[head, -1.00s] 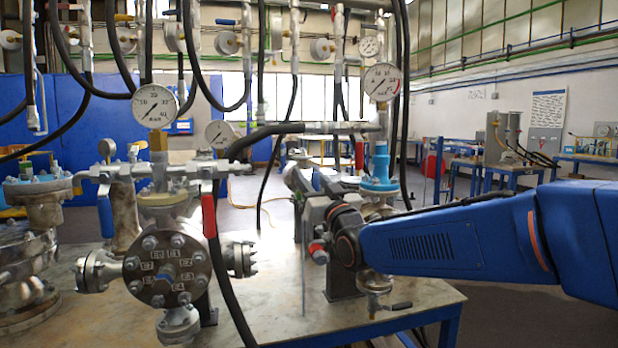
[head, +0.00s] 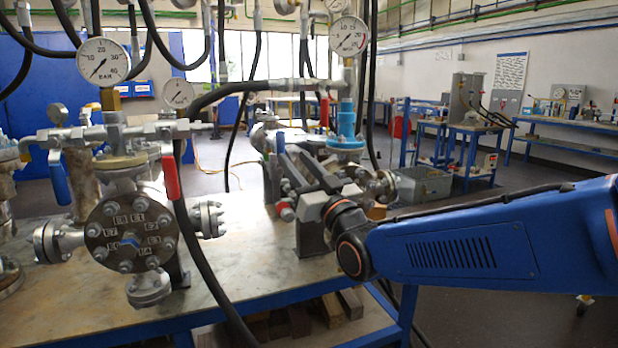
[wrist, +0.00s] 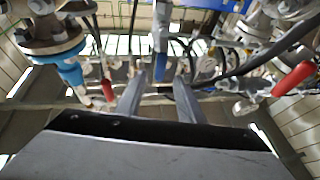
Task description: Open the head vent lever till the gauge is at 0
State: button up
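The left vessel (head: 130,236) has a bolted round flange with tags. Above it stands a dial gauge (head: 102,62) marked in BAR up to 40; its needle points to the lower left, but the exact reading is too small to tell. A blue lever (head: 58,177) and a red lever (head: 171,177) hang down from the pipework on its head. My gripper (head: 288,162) is to the right of this vessel, apart from both levers. In the wrist view my gripper (wrist: 158,86) is open and empty, with a blue handle (wrist: 161,38) beyond the gap. A red lever (wrist: 293,78) shows at right.
A second vessel with a blue neck (head: 346,122) and its own gauge (head: 349,36) stands behind my gripper. Black hoses (head: 183,200) hang across the front of the workbench (head: 235,262). A grey crate (head: 424,183) lies on the floor behind.

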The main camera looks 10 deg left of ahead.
jog(key=shift+v, duration=2.5)
jog(key=d+f+m+g+h, duration=0.1)
jog(key=d+f+h, duration=0.35)
jog(key=d, duration=0.35)
jog(key=s+d+f+m+g+h, duration=0.1)
jog(key=d+f+m+g+h, duration=0.15)
jog(key=d+f, duration=0.45)
jog(key=d+f+m+g+h, duration=0.1)
jog(key=d+f+h, duration=0.3)
jog(key=d, duration=0.6)
jog(key=s+d+f+m+g+h, duration=0.1)
jog(key=s+d+f+g, duration=0.1)
jog(key=s+d+f, duration=0.2)
jog(key=s+d+f+m+g+h, duration=0.1)
jog(key=s+d+f+g, duration=0.2)
jog(key=s+d, duration=0.3)
jog(key=s+d+f+m+g+h, duration=0.1)
jog(key=s+d+f, duration=0.4)
jog(key=s, duration=0.8)
jog(key=shift+f+m+g+h, duration=0.4)
jog(key=shift+g+h, duration=0.2)
jog(key=shift+g, duration=0.15)
jog(key=shift+w, duration=0.2)
